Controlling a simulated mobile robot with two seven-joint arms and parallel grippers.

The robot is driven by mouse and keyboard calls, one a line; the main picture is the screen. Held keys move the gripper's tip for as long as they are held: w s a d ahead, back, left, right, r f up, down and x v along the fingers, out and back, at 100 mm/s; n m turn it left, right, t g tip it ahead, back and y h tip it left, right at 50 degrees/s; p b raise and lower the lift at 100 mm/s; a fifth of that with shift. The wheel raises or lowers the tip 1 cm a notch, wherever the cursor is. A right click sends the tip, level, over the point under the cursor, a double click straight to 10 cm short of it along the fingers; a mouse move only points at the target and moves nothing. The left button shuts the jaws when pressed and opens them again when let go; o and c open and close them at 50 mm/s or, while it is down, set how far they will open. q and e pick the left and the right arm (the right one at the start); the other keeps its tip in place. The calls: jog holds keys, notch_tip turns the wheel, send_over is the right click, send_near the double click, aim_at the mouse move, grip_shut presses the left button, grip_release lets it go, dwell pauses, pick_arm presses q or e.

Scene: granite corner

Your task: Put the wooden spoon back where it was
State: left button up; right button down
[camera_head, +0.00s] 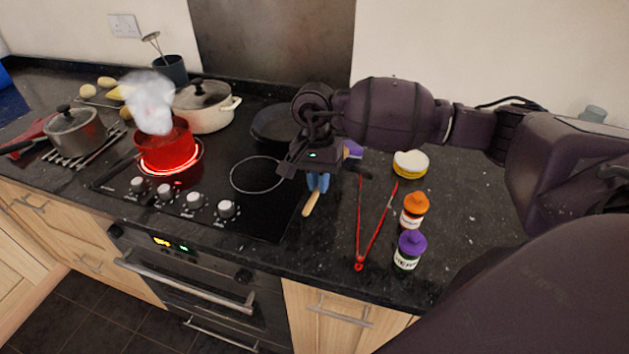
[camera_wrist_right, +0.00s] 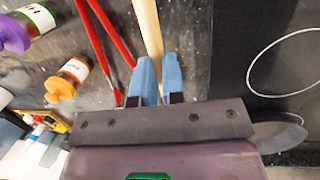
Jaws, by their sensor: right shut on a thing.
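My right gripper (camera_head: 318,183) points down over the counter just right of the hob. Its blue fingertips, also in the wrist view (camera_wrist_right: 159,78), are shut on the wooden spoon. A pale, straight length of the wooden spoon (camera_head: 311,203) sticks out from the fingers toward the counter's front edge. It also shows in the right wrist view (camera_wrist_right: 148,28), running away from between the fingertips. The rest of the spoon is hidden by my gripper. I cannot tell whether it touches the counter. My left gripper is not in view.
Red tongs (camera_head: 374,238) lie close right of the spoon. An orange-capped jar (camera_head: 414,211), a purple-capped jar (camera_head: 408,252) and a yellow tin (camera_head: 410,164) stand further right. A steaming red pot (camera_head: 165,147) sits on a glowing ring. A dark pan (camera_head: 275,125) is behind my gripper.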

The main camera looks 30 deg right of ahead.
aim_at(321, 220)
jog(key=shift+d+r+h, duration=0.1)
jog(key=shift+d+h, duration=0.15)
jog(key=shift+h, duration=0.45)
jog(key=shift+w+a+f, duration=0.1)
jog(key=shift+f, duration=0.5)
jog(key=b+x, duration=0.1)
jog(key=x, duration=0.1)
jog(key=w+b+x, duration=0.1)
jog(key=b+x, duration=0.1)
jog(key=x, duration=0.1)
jog(key=b+x, duration=0.1)
jog(key=x, duration=0.1)
jog(key=shift+w+a+f, duration=0.15)
jog(key=shift+a+f, duration=0.2)
jog(key=shift+f, duration=0.25)
jog(key=shift+f+b, duration=0.3)
jog(key=shift+b, duration=0.05)
jog(key=shift+r, duration=0.1)
jog(key=shift+c, duration=1.7)
grip_release()
